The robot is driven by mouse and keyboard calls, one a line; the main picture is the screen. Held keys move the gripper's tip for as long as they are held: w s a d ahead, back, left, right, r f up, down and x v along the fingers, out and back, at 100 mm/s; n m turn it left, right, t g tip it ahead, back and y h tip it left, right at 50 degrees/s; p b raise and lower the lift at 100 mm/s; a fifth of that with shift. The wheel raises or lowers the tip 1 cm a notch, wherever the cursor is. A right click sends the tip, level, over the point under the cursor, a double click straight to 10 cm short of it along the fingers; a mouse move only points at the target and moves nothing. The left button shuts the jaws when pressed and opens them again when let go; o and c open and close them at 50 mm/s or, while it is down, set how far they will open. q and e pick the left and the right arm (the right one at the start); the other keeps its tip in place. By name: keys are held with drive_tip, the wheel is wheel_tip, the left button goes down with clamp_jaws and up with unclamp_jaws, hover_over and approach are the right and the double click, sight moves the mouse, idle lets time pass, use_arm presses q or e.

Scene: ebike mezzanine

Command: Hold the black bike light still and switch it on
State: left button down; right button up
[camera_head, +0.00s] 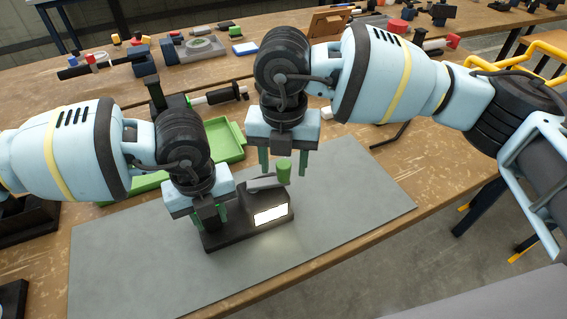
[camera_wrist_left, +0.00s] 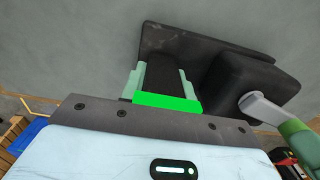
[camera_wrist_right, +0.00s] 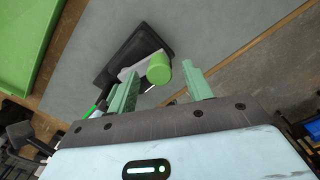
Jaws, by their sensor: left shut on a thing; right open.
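The black bike light (camera_head: 245,237) sits on the grey mat (camera_head: 345,225). Its white front panel (camera_head: 271,214) glows and brightens the mat before it. A grey lever (camera_head: 262,184) with a green knob (camera_head: 284,172) stands on its top; the knob also shows in the right wrist view (camera_wrist_right: 159,68). My left gripper (camera_head: 209,215) is shut on a black upright part at the light's left end, seen between its fingers in the left wrist view (camera_wrist_left: 162,78). My right gripper (camera_head: 283,166) is open above the light, with the knob near its fingertips; contact is unclear.
A green tray (camera_head: 228,148) lies behind the mat on the wooden table. Tools, a vise-like device (camera_head: 190,48) and small parts fill the back. The mat's right and front parts are clear.

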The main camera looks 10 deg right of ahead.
sight(284, 166)
drive_tip(key=shift+r, duration=2.7)
use_arm(q)
drive_tip(key=c, duration=1)
unclamp_jaws()
drive_tip(key=shift+o, duration=0.2)
drive_tip(key=shift+r, duration=0.1)
wheel_tip(284, 166, up, 12)
drive_tip(key=shift+f, duration=0.1)
drive_tip(key=shift+s, duration=0.1)
use_arm(e)
drive_tip(key=shift+s+f, duration=0.1)
